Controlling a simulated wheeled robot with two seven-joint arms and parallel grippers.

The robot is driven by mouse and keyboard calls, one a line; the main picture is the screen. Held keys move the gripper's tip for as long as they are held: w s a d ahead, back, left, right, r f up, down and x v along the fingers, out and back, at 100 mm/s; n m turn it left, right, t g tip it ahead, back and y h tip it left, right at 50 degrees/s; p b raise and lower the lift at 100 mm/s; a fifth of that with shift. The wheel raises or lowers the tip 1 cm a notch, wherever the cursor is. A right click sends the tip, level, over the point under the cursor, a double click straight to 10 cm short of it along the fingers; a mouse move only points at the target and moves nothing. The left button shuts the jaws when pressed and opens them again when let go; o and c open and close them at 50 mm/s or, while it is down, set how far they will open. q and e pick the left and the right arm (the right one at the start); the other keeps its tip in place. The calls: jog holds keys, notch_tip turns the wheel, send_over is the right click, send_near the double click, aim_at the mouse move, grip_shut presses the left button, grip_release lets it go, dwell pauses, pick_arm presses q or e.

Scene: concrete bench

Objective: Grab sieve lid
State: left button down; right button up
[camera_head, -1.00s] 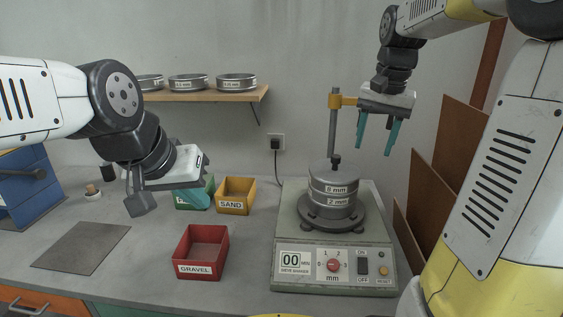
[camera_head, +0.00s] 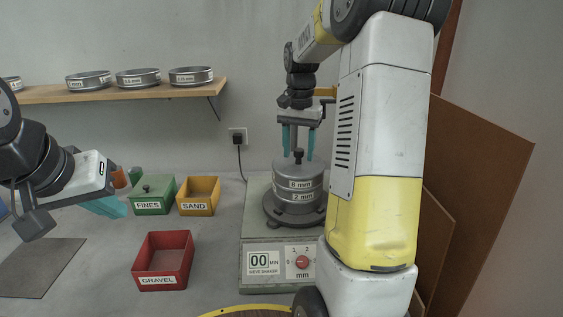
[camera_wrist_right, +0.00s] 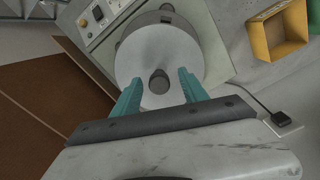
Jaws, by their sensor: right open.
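The grey sieve lid (camera_head: 287,167) with its dark knob (camera_head: 298,154) sits on top of the sieve stack (camera_head: 296,185), labelled 8 mm and 2 mm, on the shaker. My right gripper (camera_head: 298,155) is open above the lid, its teal fingers pointing down on either side of the knob. The right wrist view shows the lid (camera_wrist_right: 136,62) from above, with the knob (camera_wrist_right: 159,82) between the spread fingers (camera_wrist_right: 157,82). Contact with the knob cannot be made out. My left gripper (camera_head: 112,207) is at the left edge, away from the lid; its fingertip gap is unclear.
The shaker base (camera_head: 256,225) stands on the bench, partly hidden by my right arm. Red GRAVEL (camera_head: 161,282), yellow SAND (camera_head: 196,207) and green FINES (camera_head: 147,206) boxes stand left of it. Brown boards (camera_head: 480,170) lean at the right. A shelf (camera_head: 120,94) holds several sieves.

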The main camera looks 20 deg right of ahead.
jog(key=shift+f, duration=0.2)
grip_shut()
dwell(0.3)
